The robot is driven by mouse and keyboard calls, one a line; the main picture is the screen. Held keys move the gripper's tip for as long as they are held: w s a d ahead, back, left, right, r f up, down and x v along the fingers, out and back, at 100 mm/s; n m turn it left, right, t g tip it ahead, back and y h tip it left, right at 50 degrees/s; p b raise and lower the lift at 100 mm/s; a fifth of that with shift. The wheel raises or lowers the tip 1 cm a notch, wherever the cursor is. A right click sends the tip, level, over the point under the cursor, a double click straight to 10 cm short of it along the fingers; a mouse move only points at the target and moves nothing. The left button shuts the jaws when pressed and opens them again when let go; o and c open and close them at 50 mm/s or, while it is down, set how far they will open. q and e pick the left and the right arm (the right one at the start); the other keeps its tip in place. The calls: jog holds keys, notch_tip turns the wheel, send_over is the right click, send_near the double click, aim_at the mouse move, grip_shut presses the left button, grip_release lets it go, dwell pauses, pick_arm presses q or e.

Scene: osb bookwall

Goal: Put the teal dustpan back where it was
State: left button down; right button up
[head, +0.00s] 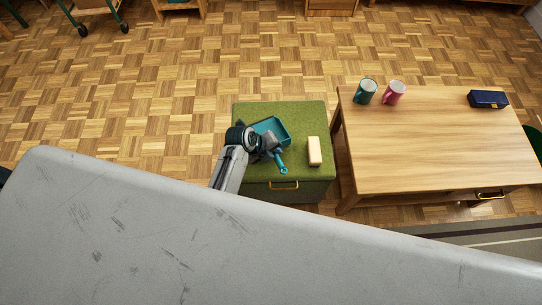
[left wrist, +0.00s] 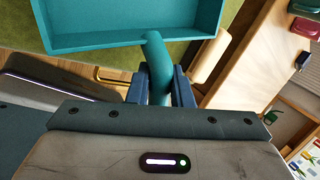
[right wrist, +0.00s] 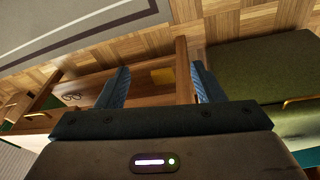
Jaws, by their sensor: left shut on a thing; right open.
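The teal dustpan (head: 272,128) is over the green-topped ottoman (head: 308,112) in the head view. My left gripper (head: 270,147) is shut on its handle, and the handle's end sticks out toward the front edge. In the left wrist view the dustpan (left wrist: 130,38) fills the top, with the handle between the fingers (left wrist: 162,88). I cannot tell whether the pan touches the ottoman. My right gripper (right wrist: 162,88) shows in the right wrist view, open and empty. It is not seen in the head view.
A cream block (head: 314,151) lies on the ottoman, right of the dustpan. A wooden table (head: 430,150) stands to the right, with a green mug (head: 365,91), a pink mug (head: 394,92) and a dark blue box (head: 488,99). The parquet floor (head: 170,100) at left is clear.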

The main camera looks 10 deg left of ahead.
pick_arm(q)
notch_tip(320, 180, down, 5)
pick_arm(e)
notch_tip(320, 180, up, 2)
jog(key=shift+w+a, duration=0.1)
jog(key=shift+w, duration=0.05)
pick_arm(q)
jog(key=c, duration=1.3)
grip_release()
jog(key=shift+b, duration=0.3)
jog(key=shift+r, duration=0.15)
jog(key=p+v, duration=0.1)
jog(key=v, duration=1)
jog(key=shift+s+a+r, duration=0.15)
jog(key=shift+a+r, duration=0.05)
jog(key=shift+r, duration=0.1)
pick_arm(e)
jog(key=f, duration=0.2)
jog(key=s+f, duration=0.1)
jog(key=f, duration=0.1)
jog(key=shift+d+f, duration=0.2)
jog(key=shift+f, duration=0.05)
